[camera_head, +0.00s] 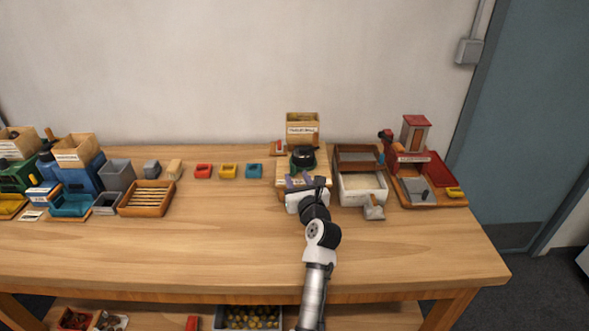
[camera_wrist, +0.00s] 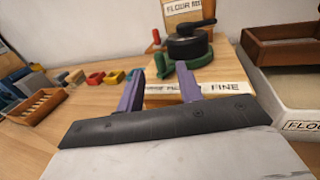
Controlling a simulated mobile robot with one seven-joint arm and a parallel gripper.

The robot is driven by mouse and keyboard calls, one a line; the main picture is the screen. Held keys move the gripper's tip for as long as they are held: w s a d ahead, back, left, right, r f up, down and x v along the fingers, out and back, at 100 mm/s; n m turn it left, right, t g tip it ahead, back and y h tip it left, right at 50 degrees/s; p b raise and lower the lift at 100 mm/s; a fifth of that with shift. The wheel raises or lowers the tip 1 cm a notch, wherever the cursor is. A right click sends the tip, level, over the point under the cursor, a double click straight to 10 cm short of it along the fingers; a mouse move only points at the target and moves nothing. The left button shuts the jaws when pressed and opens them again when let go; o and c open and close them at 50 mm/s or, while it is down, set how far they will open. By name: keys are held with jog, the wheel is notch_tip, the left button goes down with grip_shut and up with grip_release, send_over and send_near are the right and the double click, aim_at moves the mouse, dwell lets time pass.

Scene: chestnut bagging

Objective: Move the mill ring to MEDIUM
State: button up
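The mill stands on a wooden base board (camera_head: 284,172) with its black round top (camera_head: 303,152). The green mill ring (camera_head: 303,166) sits around the mill's foot and shows in the wrist view (camera_wrist: 203,61), with a green lug (camera_wrist: 161,66) sticking out to its left. A white label strip (camera_wrist: 224,87) runs along the board's front edge. FINE is readable at its right; the rest is partly hidden by my right finger. My gripper (camera_wrist: 160,83) is open, its purple fingers apart in front of the ring, with the lug showing between them. I see nothing held.
A FLOUR MILL box (camera_head: 302,128) stands behind the mill. A white flour bin (camera_head: 363,191) and brown sieve box (camera_head: 357,154) are close on the right. The table front is clear.

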aim_at(293, 170)
jog(key=shift+x, duration=1.8)
grip_shut()
